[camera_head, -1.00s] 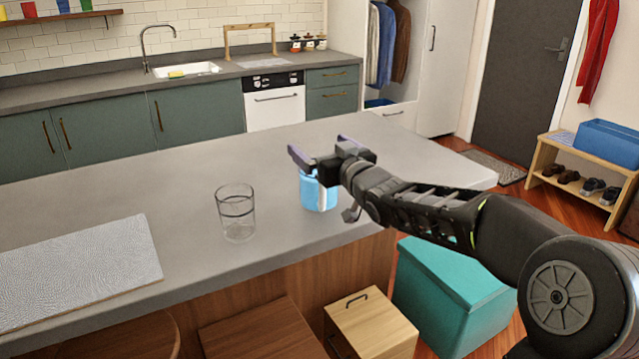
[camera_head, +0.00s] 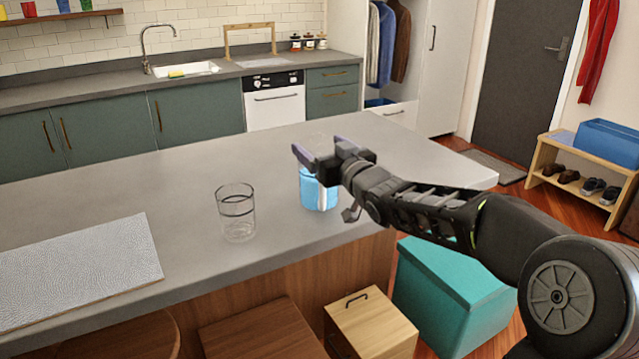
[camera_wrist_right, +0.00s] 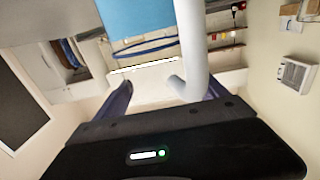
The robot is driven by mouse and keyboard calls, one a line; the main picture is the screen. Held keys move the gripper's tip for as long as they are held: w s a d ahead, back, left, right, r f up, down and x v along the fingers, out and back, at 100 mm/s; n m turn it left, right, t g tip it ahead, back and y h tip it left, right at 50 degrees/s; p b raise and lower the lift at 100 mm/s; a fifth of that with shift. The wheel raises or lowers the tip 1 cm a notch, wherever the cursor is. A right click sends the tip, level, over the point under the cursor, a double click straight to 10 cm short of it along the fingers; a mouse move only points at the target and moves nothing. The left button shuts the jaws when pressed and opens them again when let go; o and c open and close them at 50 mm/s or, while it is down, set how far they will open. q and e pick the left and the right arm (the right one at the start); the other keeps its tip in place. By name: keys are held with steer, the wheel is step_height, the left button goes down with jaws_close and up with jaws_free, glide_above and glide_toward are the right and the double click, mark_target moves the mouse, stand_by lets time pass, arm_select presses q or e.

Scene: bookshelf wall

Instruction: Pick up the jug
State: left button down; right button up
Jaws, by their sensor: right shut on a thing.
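The jug (camera_head: 312,192) is light blue with a white handle and stands upright on the grey counter (camera_head: 190,180), near its front edge. My right gripper (camera_head: 318,148) is above it and hides the jug's upper part in the head view. In the right wrist view the blue jug body (camera_wrist_right: 140,16) fills the top, and its white handle (camera_wrist_right: 192,50) comes down between the fingers. The gripper (camera_wrist_right: 168,90) is shut on the jug, at the handle. My left gripper is not in view.
A clear glass (camera_head: 237,212) stands left of the jug on the counter. A pale textured board (camera_head: 75,270) lies further left. The counter behind the jug is clear. A teal box (camera_head: 460,295) and a wooden drawer unit (camera_head: 370,320) stand on the floor in front.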

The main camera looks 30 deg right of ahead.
steer(key=c, duration=0.8)
steer(key=shift+r, duration=0.15)
steer(key=shift+c, duration=0.2)
step_height(320, 180, up, 10)
steer(key=p, duration=0.3)
